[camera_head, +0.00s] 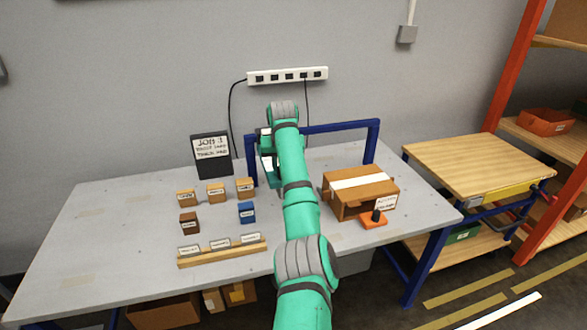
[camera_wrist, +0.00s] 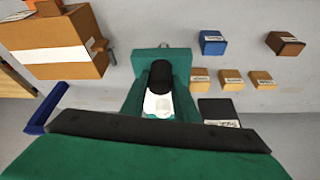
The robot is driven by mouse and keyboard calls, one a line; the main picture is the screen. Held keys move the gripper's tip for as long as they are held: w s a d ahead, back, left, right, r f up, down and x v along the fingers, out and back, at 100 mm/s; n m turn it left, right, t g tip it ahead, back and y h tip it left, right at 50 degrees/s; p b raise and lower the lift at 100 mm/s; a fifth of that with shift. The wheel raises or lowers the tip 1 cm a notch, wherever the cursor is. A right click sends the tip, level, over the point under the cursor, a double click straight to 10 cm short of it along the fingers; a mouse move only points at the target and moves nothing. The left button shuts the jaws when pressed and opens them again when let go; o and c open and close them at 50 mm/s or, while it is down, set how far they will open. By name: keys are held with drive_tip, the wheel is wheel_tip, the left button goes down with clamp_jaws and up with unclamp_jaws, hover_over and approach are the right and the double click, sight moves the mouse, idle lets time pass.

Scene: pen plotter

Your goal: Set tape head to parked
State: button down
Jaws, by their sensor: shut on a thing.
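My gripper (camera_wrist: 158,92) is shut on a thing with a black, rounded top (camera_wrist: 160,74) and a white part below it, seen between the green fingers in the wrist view. It appears to be the tape head, though its full shape is hidden by the fingers. In the head view my gripper sits at the left side of the blue gantry frame (camera_head: 340,127), partly hidden behind my arm. The gantry stands over the grey table (camera_head: 110,225). A brown box (camera_head: 345,203) with a white strip on top is right of my arm.
An orange base with a black knob (camera_head: 375,216) and a label stands before the box. Several small labelled blocks (camera_head: 216,193) and a wooden rail (camera_head: 222,253) lie left. A dark sign (camera_head: 211,152) stands behind. The table's left side is clear.

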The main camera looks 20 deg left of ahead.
drive_tip(key=shift+s+a+f, duration=0.2)
drive_tip(key=shift+s+a, duration=0.2)
drive_tip(key=shift+a, duration=0.2)
drive_tip(key=c, duration=1.4)
unclamp_jaws()
drive_tip(key=shift+r, duration=0.1)
drive_tip(key=shift+r, duration=0.45)
drive_tip(key=v, duration=1)
drive_tip(key=shift+s+f, duration=0.1)
drive_tip(key=shift+s, duration=0.05)
